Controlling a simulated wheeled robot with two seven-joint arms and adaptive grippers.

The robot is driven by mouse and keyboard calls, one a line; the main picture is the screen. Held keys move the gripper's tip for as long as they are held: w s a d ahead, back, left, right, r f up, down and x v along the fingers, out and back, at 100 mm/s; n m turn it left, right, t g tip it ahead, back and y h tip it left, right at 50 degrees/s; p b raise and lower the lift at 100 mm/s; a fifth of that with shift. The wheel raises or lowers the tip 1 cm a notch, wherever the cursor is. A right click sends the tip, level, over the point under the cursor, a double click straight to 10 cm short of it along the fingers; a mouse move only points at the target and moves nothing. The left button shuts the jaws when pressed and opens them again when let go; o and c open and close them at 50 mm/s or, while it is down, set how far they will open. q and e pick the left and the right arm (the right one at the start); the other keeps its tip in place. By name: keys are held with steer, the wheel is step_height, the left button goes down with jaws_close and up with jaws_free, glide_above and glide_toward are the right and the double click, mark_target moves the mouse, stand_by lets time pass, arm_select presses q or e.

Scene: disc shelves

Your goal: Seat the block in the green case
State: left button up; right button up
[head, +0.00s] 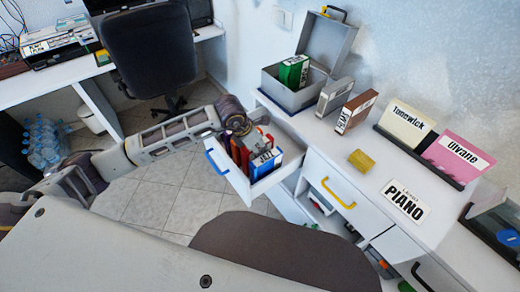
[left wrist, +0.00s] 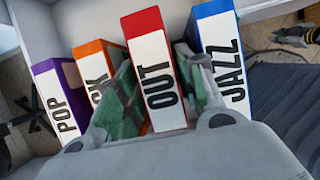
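A green case (head: 294,70) with a white label stands in an open grey box (head: 284,94) on the counter. A small yellow block (head: 361,160) lies on the countertop, apart from it. My left gripper (head: 243,128) is down at the open drawer. In the left wrist view its two fingers (left wrist: 155,85) stand close on either side of a red case (left wrist: 143,22) marked OUT. Whether the fingers press on that case I cannot tell. My right gripper is not in view.
The drawer (head: 233,177) also holds a blue JAZZ case (left wrist: 212,12), an orange case (left wrist: 92,46) and a purple POP case (left wrist: 45,68). A grey case (head: 335,95) and a brown case (head: 356,111) stand right of the box. Name cards (head: 404,122) line the wall side.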

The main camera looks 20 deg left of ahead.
arm_select(q)
steer(key=shift+v, duration=3.9)
steer(key=shift+s, duration=0.1)
